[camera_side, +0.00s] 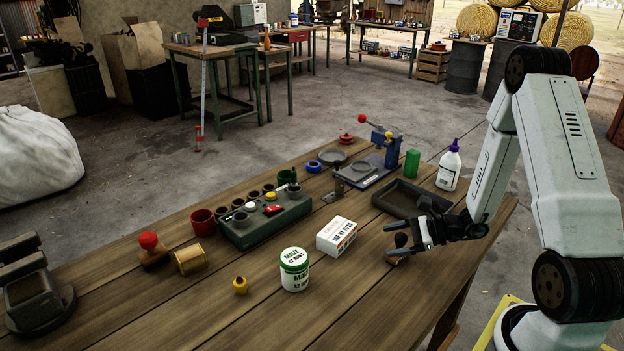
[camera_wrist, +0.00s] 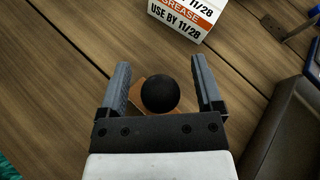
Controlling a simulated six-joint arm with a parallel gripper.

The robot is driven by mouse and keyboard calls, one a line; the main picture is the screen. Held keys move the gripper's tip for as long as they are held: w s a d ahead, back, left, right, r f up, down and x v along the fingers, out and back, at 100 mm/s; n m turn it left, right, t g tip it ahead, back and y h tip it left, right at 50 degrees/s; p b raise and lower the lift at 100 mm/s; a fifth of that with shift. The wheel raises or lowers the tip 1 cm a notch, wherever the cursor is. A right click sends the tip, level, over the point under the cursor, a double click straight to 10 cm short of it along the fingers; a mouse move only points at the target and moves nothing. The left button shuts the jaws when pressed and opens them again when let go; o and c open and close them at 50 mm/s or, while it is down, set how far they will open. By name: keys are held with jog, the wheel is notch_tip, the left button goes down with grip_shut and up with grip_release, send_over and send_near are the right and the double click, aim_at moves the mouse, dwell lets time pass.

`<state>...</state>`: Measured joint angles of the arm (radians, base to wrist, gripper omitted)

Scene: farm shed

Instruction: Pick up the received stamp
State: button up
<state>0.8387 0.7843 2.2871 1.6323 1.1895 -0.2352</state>
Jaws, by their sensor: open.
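A stamp with a round black knob (camera_side: 401,240) and a small wooden base stands near the right front of the table. In the wrist view its black knob (camera_wrist: 160,94) sits between the two fingers, with a bit of wooden base showing beneath. My gripper (camera_side: 389,240) is open around the knob, and in the wrist view both fingers (camera_wrist: 160,64) are apart from it. Another stamp with a red knob (camera_side: 149,241) stands at the left of the table. No lettering shows on either stamp, so I cannot tell which is the received one.
A white grease box (camera_side: 336,238) stands just beyond my gripper and also shows in the wrist view (camera_wrist: 180,15). A dark tray (camera_side: 405,198) lies close behind the gripper. A green-lidded tin (camera_side: 294,270) stands to the left.

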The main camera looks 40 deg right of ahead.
jog(key=shift+w, duration=0.1)
dwell(0.4)
grip_shut()
dwell(0.3)
jog(key=shift+r, duration=4.95)
